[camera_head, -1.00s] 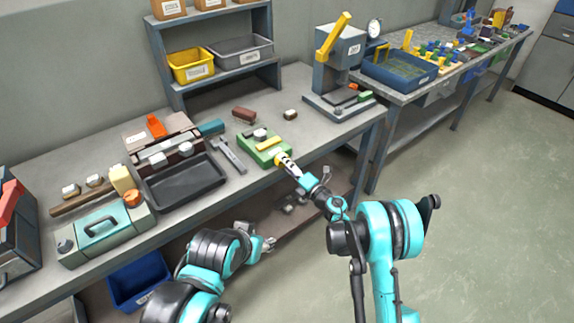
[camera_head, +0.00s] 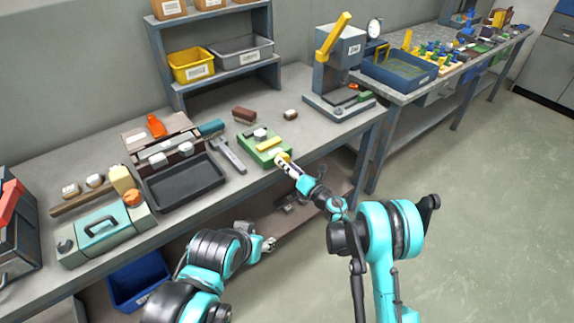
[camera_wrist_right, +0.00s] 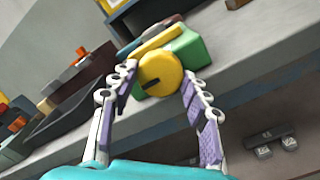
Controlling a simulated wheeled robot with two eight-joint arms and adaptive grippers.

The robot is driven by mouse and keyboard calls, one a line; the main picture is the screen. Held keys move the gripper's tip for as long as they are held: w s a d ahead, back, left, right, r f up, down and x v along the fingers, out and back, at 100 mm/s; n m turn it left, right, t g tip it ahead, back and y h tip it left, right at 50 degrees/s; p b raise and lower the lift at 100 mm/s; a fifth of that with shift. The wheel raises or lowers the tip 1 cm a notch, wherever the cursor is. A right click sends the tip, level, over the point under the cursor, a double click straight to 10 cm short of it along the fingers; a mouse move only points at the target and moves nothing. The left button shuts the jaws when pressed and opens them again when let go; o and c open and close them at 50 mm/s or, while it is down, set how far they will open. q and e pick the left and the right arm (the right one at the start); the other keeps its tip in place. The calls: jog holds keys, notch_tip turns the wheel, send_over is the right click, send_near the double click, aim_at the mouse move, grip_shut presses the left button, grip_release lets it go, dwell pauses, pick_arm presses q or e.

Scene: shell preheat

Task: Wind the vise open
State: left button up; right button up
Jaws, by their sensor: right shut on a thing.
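The green vise (camera_head: 256,155) with a yellow bar on top sits at the front edge of the workbench, and also shows in the right wrist view (camera_wrist_right: 193,50). Its round yellow knob (camera_wrist_right: 160,73), with a dark slot mark, faces out from the front. My right gripper (camera_head: 284,160) is at the vise's front, shut on the knob, with one finger on each side of it in the wrist view. My left gripper (camera_head: 268,243) hangs in front of the bench, away from the vise; its fingers are too small to read.
A black tray (camera_head: 185,183) and a grey caliper-like tool (camera_head: 229,157) lie left of the vise. A press with a yellow lever (camera_head: 338,70) stands to the right. A teal case (camera_head: 104,232) is at the left. The floor on the right is clear.

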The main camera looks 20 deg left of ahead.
jog(key=o, duration=1.1)
jog(key=shift+o, duration=0.2)
jog(key=shift+d, duration=0.1)
jog(key=v, duration=1.2)
